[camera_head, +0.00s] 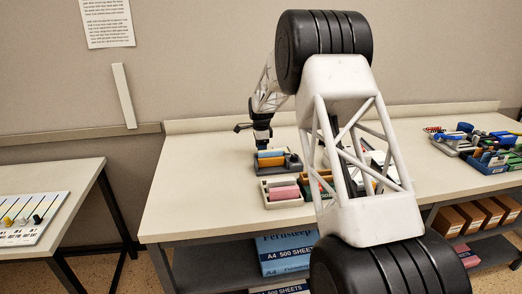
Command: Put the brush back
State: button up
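My gripper (262,143) is small and dark in the view and points down just above the back left of a dark grey tray (292,168). Blue and orange blocks (270,158) lie in that tray. I cannot tell whether the fingers are open or shut, or whether they touch anything. I cannot pick out the brush for certain. It may be among the small things in the trays or hidden behind my arm.
A pale tray (283,203) with pink blocks stands in front of the grey one. My arm hides part of a green tray (317,184). Crowded trays (487,160) stand at the right. The worktable's left part (200,190) is clear. A side table holds a white board (30,217).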

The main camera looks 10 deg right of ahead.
jog(key=shift+f, duration=0.6)
jog(key=shift+f, duration=0.3)
jog(key=o, duration=0.9)
jog(key=shift+c, duration=0.2)
jog(key=shift+r, duration=0.2)
notch_tip(320, 180, up, 11)
jog(key=shift+r, duration=0.65)
